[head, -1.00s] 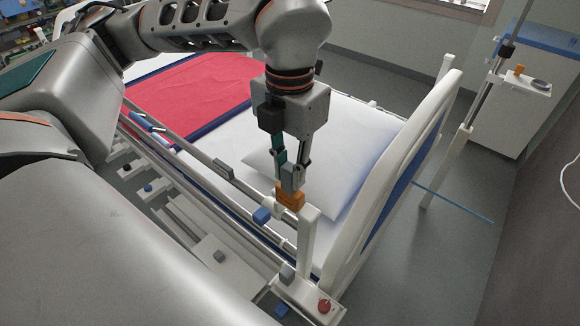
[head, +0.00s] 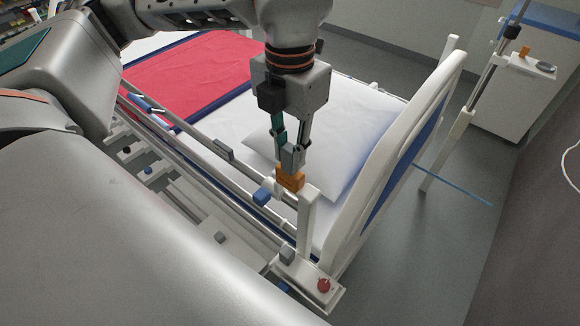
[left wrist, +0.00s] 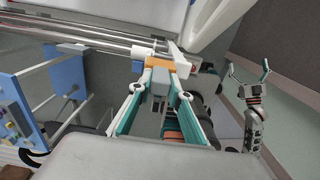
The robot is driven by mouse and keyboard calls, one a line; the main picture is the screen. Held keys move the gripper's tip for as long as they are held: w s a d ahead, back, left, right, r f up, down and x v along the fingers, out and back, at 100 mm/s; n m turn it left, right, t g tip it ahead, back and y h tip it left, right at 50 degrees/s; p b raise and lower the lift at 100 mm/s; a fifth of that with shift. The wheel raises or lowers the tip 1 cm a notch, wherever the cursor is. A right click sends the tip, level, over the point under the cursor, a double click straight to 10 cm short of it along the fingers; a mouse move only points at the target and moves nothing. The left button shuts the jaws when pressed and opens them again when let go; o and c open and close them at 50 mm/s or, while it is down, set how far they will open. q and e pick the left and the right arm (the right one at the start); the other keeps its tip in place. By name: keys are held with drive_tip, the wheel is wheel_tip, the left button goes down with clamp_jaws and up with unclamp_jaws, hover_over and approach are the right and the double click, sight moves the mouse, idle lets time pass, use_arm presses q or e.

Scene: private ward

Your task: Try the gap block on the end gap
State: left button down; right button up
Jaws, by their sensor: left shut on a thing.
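My left gripper (head: 291,154) points down above the near bed rail, its fingers closed on a grey upper part (head: 292,160). Directly below that part is the orange gap block (head: 290,180), at the rail's head end beside the white end post (head: 308,222). The block also shows as an orange band at the fingertips in the left wrist view (left wrist: 160,64). The end gap lies between the rail end and the headboard (head: 415,125); I cannot tell whether the block touches its sides. My right gripper (left wrist: 250,72) is open and empty at the right of the left wrist view.
A blue clamp (head: 262,197) sits just left of the block. A white pillow (head: 325,140) and red blanket (head: 190,85) lie on the bed. A red knob (head: 323,286) is below the post.

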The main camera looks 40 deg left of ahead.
use_arm(q)
drive_tip(key=shift+r+p, duration=1.95)
drive_tip(key=shift+r, duration=1.55)
